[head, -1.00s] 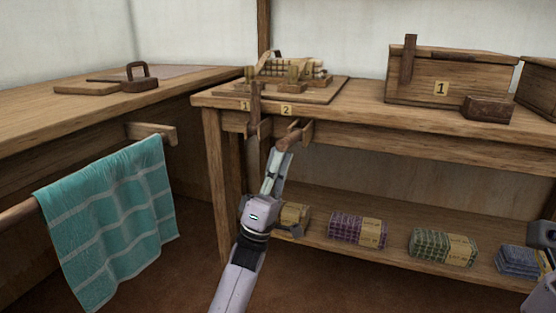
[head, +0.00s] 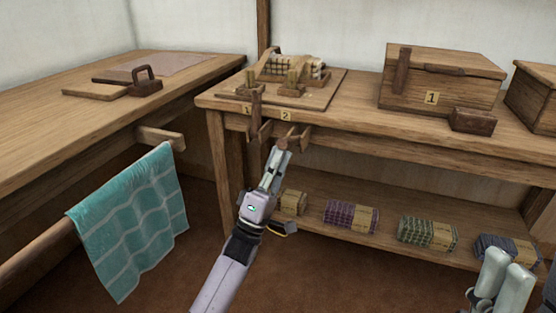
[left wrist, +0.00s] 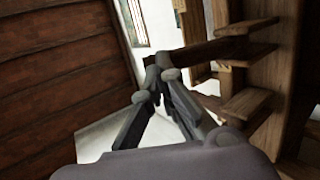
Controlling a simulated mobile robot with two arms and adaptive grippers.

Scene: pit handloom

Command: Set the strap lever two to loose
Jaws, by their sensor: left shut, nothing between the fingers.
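Lever two (head: 284,143) is a short brown wooden lever on the bench front below the label 2 (head: 286,115). Its end points out toward me, and my left gripper partly hides it. Lever one (head: 255,106) beside it stands upright by the label 1. My left gripper (head: 279,155) is shut and empty, its tips at or just below the end of lever two; contact is unclear. In the left wrist view, the shut fingertips (left wrist: 161,76) are close to a dark wooden bar (left wrist: 205,52). Part of my right gripper (head: 502,283) shows at lower right; its jaw state is unclear.
Wooden brackets (head: 303,133) flank the levers under the bench edge. A small wooden frame device (head: 290,75) and a box marked 1 (head: 440,80) stand on the bench. Wrapped bundles (head: 350,215) lie on the shelf below. A teal cloth (head: 130,220) hangs at left.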

